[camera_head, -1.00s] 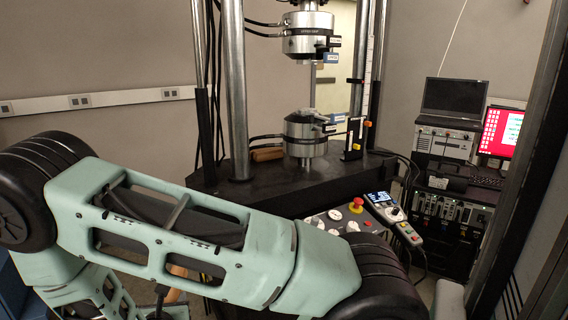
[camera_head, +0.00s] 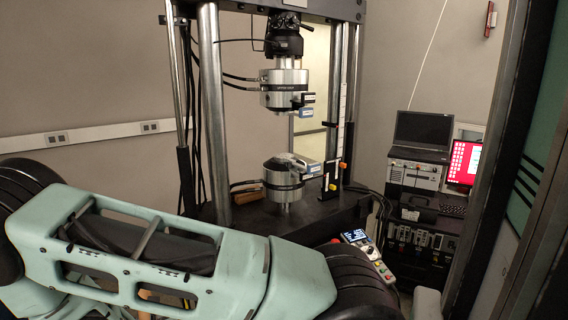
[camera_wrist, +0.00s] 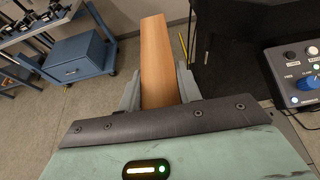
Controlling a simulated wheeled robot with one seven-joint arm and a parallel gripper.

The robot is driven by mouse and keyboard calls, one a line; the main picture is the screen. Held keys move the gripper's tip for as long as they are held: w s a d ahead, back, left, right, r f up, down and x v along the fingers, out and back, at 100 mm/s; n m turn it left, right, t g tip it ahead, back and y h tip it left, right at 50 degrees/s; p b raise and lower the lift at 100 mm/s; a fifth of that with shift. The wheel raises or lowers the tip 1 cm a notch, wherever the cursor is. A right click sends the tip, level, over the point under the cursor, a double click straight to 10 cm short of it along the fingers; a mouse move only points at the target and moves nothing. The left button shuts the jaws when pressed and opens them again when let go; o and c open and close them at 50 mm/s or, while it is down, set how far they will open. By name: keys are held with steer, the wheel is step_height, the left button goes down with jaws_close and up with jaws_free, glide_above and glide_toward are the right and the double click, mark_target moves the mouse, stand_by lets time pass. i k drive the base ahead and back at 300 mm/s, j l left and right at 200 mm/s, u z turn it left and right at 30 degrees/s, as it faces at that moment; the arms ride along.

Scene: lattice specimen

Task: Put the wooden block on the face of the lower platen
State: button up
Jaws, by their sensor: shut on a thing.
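The wooden block (camera_wrist: 157,60) is a long orange-brown bar between the two grey fingers of my gripper (camera_wrist: 158,88) in the wrist view. My gripper is shut on it, and the block extends out beyond the fingertips over the floor. The lower platen (camera_head: 284,180) is the lower silver cylinder on the test machine's dark base in the head view. Its top face is seen at a shallow angle, with a small fitting at its right side. The upper silver cylinder (camera_head: 284,90) hangs above it with a gap between. My arm hides the gripper in the head view.
Steel columns (camera_head: 212,110) flank the platens. A brown bar (camera_head: 245,185) lies on the base left of the lower platen. A control pendant (camera_head: 358,240) is at the front right, with electronics and a laptop (camera_head: 422,130) beyond. A blue cabinet (camera_wrist: 78,55) stands left in the wrist view.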

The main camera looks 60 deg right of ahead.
mark_target(284, 155)
steer(key=k+l, duration=0.1)
steer(key=l, duration=0.2)
steer(key=k+l, duration=0.45)
steer(key=k+l+z, duration=0.1)
steer(key=k+l, duration=0.2)
steer(key=l, duration=0.2)
